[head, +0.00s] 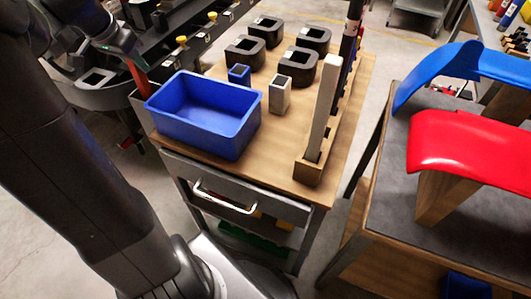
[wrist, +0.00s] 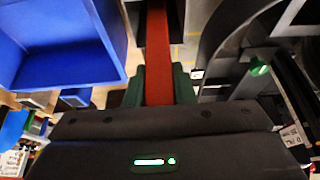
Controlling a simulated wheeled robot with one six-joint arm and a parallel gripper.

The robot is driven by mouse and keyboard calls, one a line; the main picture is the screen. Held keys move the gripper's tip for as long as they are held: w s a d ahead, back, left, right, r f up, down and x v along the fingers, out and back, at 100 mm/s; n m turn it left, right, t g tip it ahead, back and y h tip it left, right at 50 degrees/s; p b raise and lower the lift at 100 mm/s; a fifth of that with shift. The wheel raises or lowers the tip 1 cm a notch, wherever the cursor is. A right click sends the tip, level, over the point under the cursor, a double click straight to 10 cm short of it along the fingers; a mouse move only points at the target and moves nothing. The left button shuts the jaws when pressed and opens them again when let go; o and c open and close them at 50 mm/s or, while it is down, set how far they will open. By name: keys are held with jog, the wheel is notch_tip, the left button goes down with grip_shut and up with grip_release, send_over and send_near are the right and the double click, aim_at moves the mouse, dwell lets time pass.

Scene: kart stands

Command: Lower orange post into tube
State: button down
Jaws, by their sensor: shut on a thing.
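My gripper (wrist: 158,88) is shut on the orange post (wrist: 158,50), which runs between its dark green fingers and away from the wrist. In the head view, my gripper (head: 122,46) is at the upper left, over the dark kart frame, and the post (head: 138,80) hangs below it, left of the blue bin. In the wrist view, dark grey parts flank the post's far end. I cannot tell whether these are the tube or whether the post's end is inside it. A square opening (head: 94,77) shows in the dark frame left of the post.
A blue bin (head: 205,137) stands close to the post on the wooden cart (head: 265,160). The cart also holds a small grey tube (head: 279,98), a blue tube (head: 238,78), several black blocks and an upright bar in a rack. Red and blue panels stand right.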

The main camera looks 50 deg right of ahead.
jog(key=shift+f+b, duration=1.05)
jog(key=shift+f, duration=0.3)
dwell(0.4)
jog(key=c, duration=1.1)
grip_release()
jog(key=shift+c, duration=0.2)
jog(key=p+v, duration=0.1)
jog(key=v, duration=1.2)
jog(key=shift+r+p, duration=0.3)
jog(key=shift+r, duration=0.1)
jog(key=shift+s, duration=0.1)
jog(key=b+x, duration=0.1)
jog(key=x, duration=1.3)
jog(key=shift+a+b, duration=0.15)
jog(key=shift+b, duration=0.15)
jog(key=shift+r, duration=0.3)
jog(key=shift+r+p, duration=0.1)
jog(key=shift+p, duration=0.2)
